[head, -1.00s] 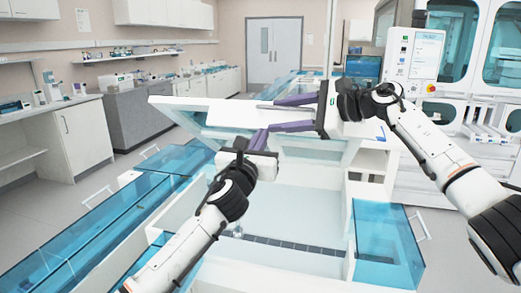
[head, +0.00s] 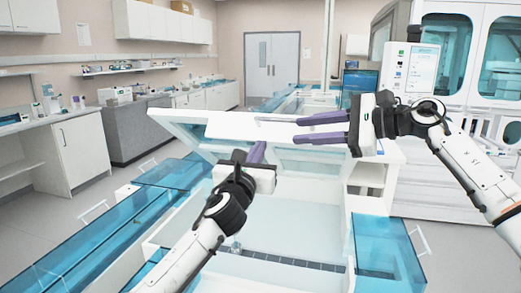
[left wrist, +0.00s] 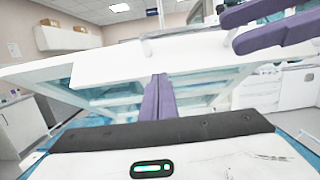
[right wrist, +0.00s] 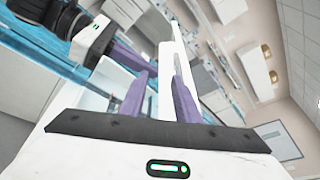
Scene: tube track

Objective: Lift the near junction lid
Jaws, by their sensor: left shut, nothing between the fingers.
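The near junction lid (head: 215,132) is a white-framed panel with blue glass, tilted up above the open white junction box (head: 290,205). My left gripper (head: 257,150) is shut and empty in front of the lid's lower part; its fingers stand together in the left wrist view (left wrist: 160,97). My right gripper (head: 318,127) is at the lid's right part, its purple fingers apart and pointing left. In the right wrist view a white edge of the lid (right wrist: 169,58) shows between the open fingers. I cannot tell whether either finger touches it.
Blue glass-covered track (head: 115,222) runs along the left, and another blue cover (head: 385,245) stands at the right. A monitor (head: 410,70) stands behind my right arm. White shelving (head: 368,180) is right of the box. Counters line the left wall.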

